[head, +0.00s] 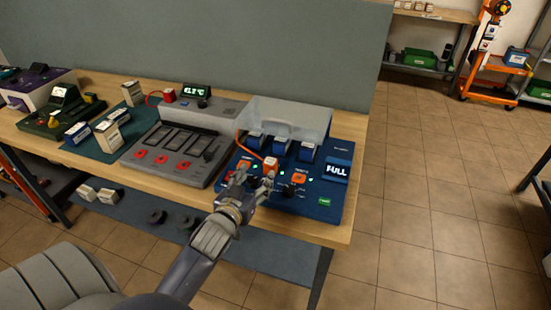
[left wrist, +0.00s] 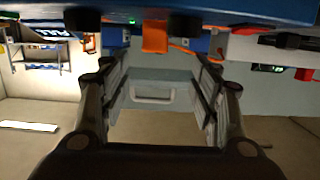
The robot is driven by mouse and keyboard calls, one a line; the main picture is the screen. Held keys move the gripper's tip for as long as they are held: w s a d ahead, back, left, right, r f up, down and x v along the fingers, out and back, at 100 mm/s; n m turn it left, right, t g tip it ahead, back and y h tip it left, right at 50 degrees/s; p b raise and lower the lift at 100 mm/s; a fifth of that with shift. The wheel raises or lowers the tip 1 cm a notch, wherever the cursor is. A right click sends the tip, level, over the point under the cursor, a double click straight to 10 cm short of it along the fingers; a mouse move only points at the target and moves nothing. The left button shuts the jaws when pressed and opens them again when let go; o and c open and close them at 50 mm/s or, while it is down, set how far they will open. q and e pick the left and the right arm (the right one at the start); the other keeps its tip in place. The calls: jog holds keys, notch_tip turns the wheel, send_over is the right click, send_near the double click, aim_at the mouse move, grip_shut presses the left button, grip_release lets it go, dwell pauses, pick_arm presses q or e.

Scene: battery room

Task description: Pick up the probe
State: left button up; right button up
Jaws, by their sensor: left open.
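An orange probe (head: 270,165) with an orange cable stands on the blue charger station (head: 328,205) at the right end of the bench. My left gripper (head: 254,180) is open just in front of it, with its fingers spread. In the left wrist view, the orange probe (left wrist: 155,37) shows beyond the gap between the open fingers (left wrist: 155,68), and nothing is held. I cannot tell whether the fingers touch anything. A red block (head: 168,95) with a red cable is on the grey unit farther left. My right gripper is not in view.
The blue station has a clear raised cover (head: 290,118), a FULL display (head: 338,170) and orange parts beside dark knobs. The grey unit (head: 180,150) stands left of it on the wooden bench (head: 337,232). Tiled floor (head: 420,190) is open to the right.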

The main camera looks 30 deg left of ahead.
aim_at(269, 164)
pick_arm(q)
jog(key=x, duration=0.4)
jog(key=shift+w+r+p, duration=0.1)
jog(key=shift+w+p, duration=0.2)
jog(key=shift+w, duration=0.05)
jog(key=shift+d+f+p+x, duration=0.15)
jog(key=shift+p+x, duration=0.05)
jog(key=shift+x, duration=0.8)
jog(key=shift+d+f+p+x, duration=0.1)
jog(key=shift+f+p+x, duration=0.1)
jog(key=shift+x, duration=0.85)
jog(key=shift+d+f+p+x, duration=0.1)
jog(key=shift+d+p+x, duration=0.1)
jog(key=shift+x, duration=0.8)
jog(key=shift+s, duration=0.1)
jog(key=c, duration=1.3)
jog(key=shift+o, duration=0.2)
jog(key=shift+r, duration=0.15)
